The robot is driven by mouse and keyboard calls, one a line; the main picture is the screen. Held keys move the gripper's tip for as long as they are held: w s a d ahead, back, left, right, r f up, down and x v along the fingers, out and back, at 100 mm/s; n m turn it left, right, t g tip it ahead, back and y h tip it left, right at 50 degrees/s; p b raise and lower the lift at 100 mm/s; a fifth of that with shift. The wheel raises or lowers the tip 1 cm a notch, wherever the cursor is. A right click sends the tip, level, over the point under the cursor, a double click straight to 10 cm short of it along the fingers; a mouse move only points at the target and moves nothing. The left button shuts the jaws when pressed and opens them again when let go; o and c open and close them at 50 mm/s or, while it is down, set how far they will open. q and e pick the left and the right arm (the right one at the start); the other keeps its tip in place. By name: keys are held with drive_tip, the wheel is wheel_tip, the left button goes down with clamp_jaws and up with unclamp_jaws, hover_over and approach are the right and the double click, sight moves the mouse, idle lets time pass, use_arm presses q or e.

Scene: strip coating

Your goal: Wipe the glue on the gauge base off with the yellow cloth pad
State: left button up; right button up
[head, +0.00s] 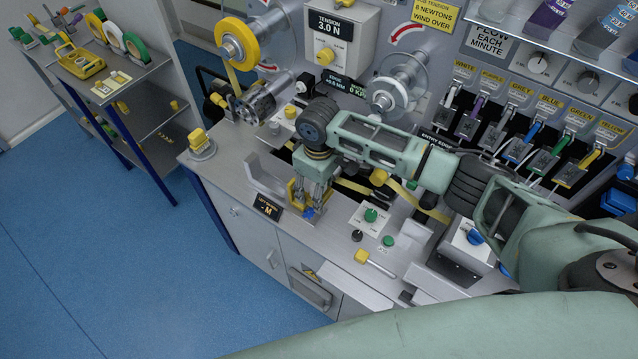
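My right gripper (312,200) points down over the front of the bench, at a yellow bracket-like part (294,193) behind the "LIFT ROLLER" label. A small blue piece (309,213) shows at its fingertips; whether the fingers are closed on it is unclear. A yellow block (198,136) sits on a round grey base (202,151) at the bench's left end. Another yellow block (361,256) with a pale rod lies at the front edge. I cannot tell which yellow piece is the cloth pad. The gauge base and any glue cannot be made out. My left gripper is not in view.
A yellow tape reel (238,44) and a clear reel (402,78) are on the back panel. Colored levers (520,145) line the right. Green buttons (370,215) stand right of my gripper. A shelf rack (110,88) stands left; blue floor lies between.

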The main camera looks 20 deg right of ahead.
drive_tip(key=shift+r+p, duration=0.15)
drive_tip(key=shift+p, duration=0.25)
wheel_tip(320, 180, down, 6)
drive_tip(key=b, duration=0.3)
drive_tip(key=shift+s+a+r+p, duration=0.3)
drive_tip(key=shift+s+a+p, duration=0.3)
drive_tip(key=shift+p, duration=0.55)
drive_tip(key=shift+s+a+p, duration=0.3)
drive_tip(key=shift+a, duration=0.15)
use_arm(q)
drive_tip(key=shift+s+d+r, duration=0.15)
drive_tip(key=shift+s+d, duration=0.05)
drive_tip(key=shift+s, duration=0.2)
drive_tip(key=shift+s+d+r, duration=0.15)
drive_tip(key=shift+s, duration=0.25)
use_arm(e)
drive_tip(key=shift+s+a+f, duration=0.1)
drive_tip(key=shift+f, duration=0.1)
